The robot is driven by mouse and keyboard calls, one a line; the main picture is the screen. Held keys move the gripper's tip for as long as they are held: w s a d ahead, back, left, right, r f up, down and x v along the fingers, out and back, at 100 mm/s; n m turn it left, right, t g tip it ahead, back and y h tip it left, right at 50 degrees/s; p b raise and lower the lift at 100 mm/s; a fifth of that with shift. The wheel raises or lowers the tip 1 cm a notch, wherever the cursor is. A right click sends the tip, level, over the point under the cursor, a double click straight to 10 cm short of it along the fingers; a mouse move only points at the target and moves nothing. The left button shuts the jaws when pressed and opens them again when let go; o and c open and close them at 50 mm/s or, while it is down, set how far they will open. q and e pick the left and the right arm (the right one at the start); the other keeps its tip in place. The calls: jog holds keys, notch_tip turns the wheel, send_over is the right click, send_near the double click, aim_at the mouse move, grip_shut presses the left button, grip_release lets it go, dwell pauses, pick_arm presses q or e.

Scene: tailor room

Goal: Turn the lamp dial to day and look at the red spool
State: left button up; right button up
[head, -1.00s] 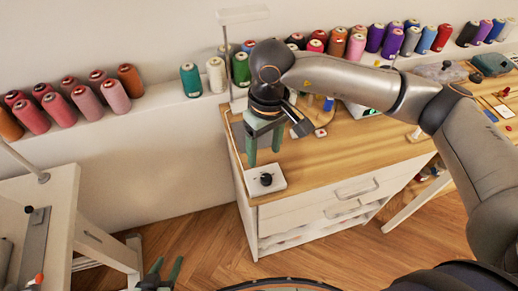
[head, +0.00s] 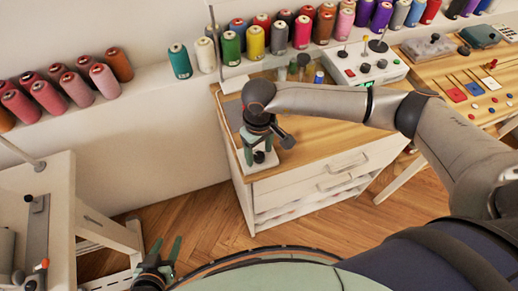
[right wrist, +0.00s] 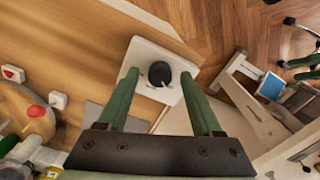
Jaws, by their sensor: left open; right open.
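The lamp dial (head: 259,157) is a black knob on a white plate (head: 246,167) at the near left corner of the wooden worktop. My right gripper (head: 256,156) is open, pointing down at the dial. In the right wrist view its green fingers (right wrist: 159,78) stand on either side of the dial (right wrist: 160,73), with gaps showing. The dial's setting is not readable. A red spool (head: 303,32) stands among several coloured spools on the back ledge, and another red one (head: 431,12) is further right. My left gripper (head: 158,257) is open and empty, low over the floor.
A white control box (head: 362,70) with knobs stands at the back of the worktop (head: 315,135). Pink and red-brown spools (head: 75,88) line the left ledge. A white table (head: 50,190) is at the left. Wooden floor lies open between the table and the drawers.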

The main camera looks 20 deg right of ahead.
grip_shut()
dwell(0.6)
